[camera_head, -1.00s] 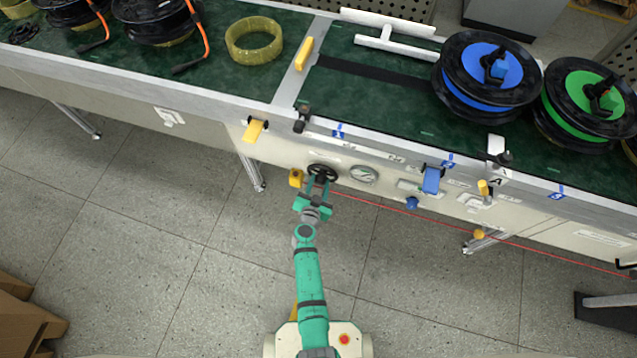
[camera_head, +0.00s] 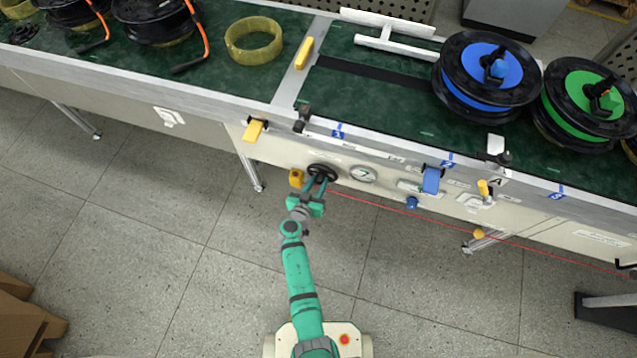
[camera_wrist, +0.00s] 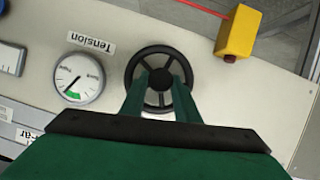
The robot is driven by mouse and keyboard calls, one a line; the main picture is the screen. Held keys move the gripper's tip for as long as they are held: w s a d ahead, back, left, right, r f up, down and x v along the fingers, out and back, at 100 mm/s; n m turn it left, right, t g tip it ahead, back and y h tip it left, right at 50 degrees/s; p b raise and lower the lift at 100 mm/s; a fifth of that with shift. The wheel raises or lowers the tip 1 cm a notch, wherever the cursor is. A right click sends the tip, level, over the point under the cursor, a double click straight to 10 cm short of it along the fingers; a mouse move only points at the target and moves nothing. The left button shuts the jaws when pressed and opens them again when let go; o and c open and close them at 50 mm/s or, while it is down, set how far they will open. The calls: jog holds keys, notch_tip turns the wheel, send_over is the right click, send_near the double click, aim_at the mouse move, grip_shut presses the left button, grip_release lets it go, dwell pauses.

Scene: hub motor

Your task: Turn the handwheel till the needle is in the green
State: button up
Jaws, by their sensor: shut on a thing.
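The black spoked handwheel (camera_head: 322,168) is on the front panel of the bench. It also shows in the wrist view (camera_wrist: 160,50). My green gripper (camera_head: 318,183) is at the wheel and shut on it; in the wrist view its fingers (camera_wrist: 159,88) reach over the hub and spokes. The round white Tension gauge (camera_head: 363,174) is right of the wheel. In the wrist view the gauge (camera_wrist: 84,72) appears upside down, with a green band at its bottom. Its dark needle points down-left, near the band's left end; I cannot tell if it is inside.
A yellow box (camera_head: 296,178) is just left of the wheel, and a red line runs right across the panel. A blue knob (camera_head: 412,202) and blue lever (camera_head: 431,180) are further right. Cable reels (camera_head: 488,76) stand on the bench.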

jog(key=n+h, duration=0.2)
jog(key=n, duration=0.1)
jog(key=n+h, duration=0.1)
jog(key=shift+a+f, duration=0.2)
jog(key=shift+a, duration=0.05)
jog(key=n+h, duration=0.1)
jog(key=n, duration=0.2)
jog(key=shift+w+f+h, duration=0.1)
jog(key=shift+h, duration=0.3)
jog(key=shift+n, duration=0.4)
jog(key=o, duration=1.1)
jog(key=shift+c, duration=0.2)
jog(key=v, duration=1)
jog(key=shift+s+a, duration=0.2)
jog(key=shift+a, duration=0.15)
